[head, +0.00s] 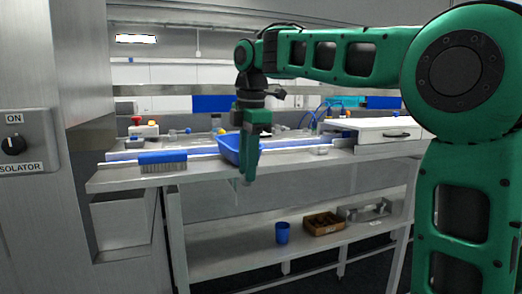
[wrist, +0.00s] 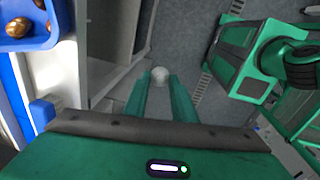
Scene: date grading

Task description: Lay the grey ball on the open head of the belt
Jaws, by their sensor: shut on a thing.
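My gripper (head: 247,179) hangs pointing down in front of the bench's front edge. It is shut on the grey ball (wrist: 160,75), which shows pale between the tips of the two green fingers in the wrist view. In the head view the ball is a small, unclear light spot at the fingertips. The belt (head: 125,155) is a long blue strip running along the bench behind my gripper. My gripper and the blue tray cover part of it. I cannot make out which end is its open head.
A blue tray (head: 229,145) stands on the bench behind my gripper; brown dates (wrist: 19,26) lie in it. A blue brush (head: 162,158) lies at the bench's front left. A white drawer unit (head: 372,130) stands at right. A blue cup (head: 282,233) and brown box (head: 323,224) stand on the lower shelf.

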